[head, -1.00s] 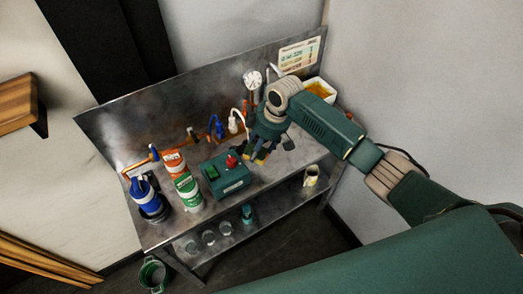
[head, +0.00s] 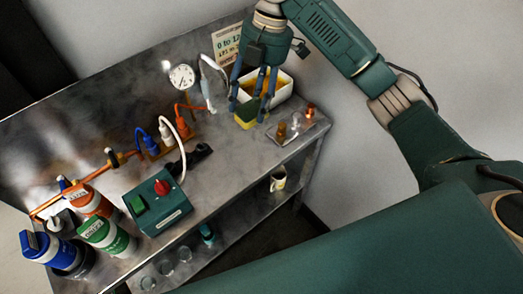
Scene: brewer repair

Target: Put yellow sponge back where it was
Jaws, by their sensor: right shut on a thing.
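The yellow sponge (head: 247,116) with a dark green side is between the fingers of my right gripper (head: 253,108), in front of a white bin (head: 284,88). My right gripper points down and is shut on the sponge. The sponge is at or just above the steel bench top (head: 222,150); I cannot tell whether it touches. The bin stands against the wall at the bench's far right end and has orange-yellow contents. My left gripper is not in view.
A small tray (head: 298,132) with copper-coloured fittings lies right of the sponge. A pressure gauge (head: 182,77), copper pipes with valves, a green control box (head: 157,204) and several bottles stand leftward. A mug (head: 278,180) is on the lower shelf.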

